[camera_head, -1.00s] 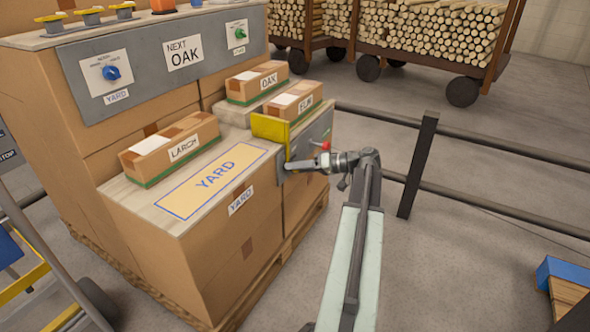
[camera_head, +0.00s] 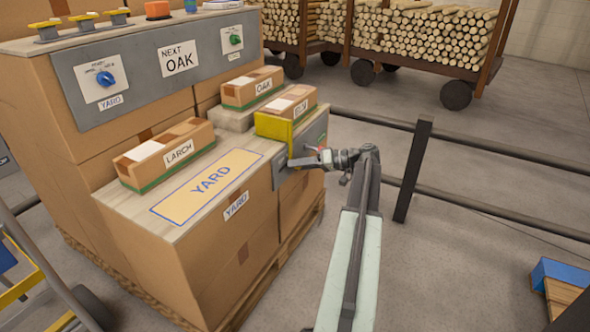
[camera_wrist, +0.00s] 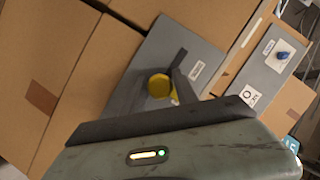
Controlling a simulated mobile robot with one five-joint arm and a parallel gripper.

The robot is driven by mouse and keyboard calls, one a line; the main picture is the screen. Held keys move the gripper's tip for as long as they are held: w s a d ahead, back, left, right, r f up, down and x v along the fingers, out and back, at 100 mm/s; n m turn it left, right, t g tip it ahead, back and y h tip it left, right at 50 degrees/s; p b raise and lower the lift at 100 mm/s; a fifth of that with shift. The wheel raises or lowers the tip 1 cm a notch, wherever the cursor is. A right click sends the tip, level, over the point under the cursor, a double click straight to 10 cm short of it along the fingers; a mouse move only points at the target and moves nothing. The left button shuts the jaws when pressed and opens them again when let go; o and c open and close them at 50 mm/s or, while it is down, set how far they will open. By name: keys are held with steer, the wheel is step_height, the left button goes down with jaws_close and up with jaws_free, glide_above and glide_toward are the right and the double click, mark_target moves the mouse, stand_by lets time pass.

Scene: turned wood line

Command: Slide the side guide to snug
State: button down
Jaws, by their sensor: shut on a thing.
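The yellow side guide (camera_head: 275,129) stands at the near end of the ELM carton (camera_head: 289,104). It looks close up against the carton, but I cannot tell whether they touch. My gripper (camera_head: 300,161) reaches in from the right, at the grey side plate (camera_head: 286,172) below the guide. In the wrist view a round yellow knob (camera_wrist: 159,86) shows between the dark fingers of my gripper (camera_wrist: 163,84), which is shut on it. The knob's far side is hidden.
The LARCH carton (camera_head: 165,153) and the OAK carton (camera_head: 252,88) stand on the same top. The flat YARD mark (camera_head: 208,186) is bare. A dark rail post (camera_head: 413,170) stands right of my arm. A panel (camera_head: 150,68) reads NEXT OAK.

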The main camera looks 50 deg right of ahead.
steer(key=shift+d, duration=0.3)
steer(key=c, duration=1.1)
jaws_free()
steer(key=shift+o, duration=0.2)
steer(key=p+v, duration=0.2)
steer(key=v, duration=0.5)
steer(key=shift+s, duration=0.35)
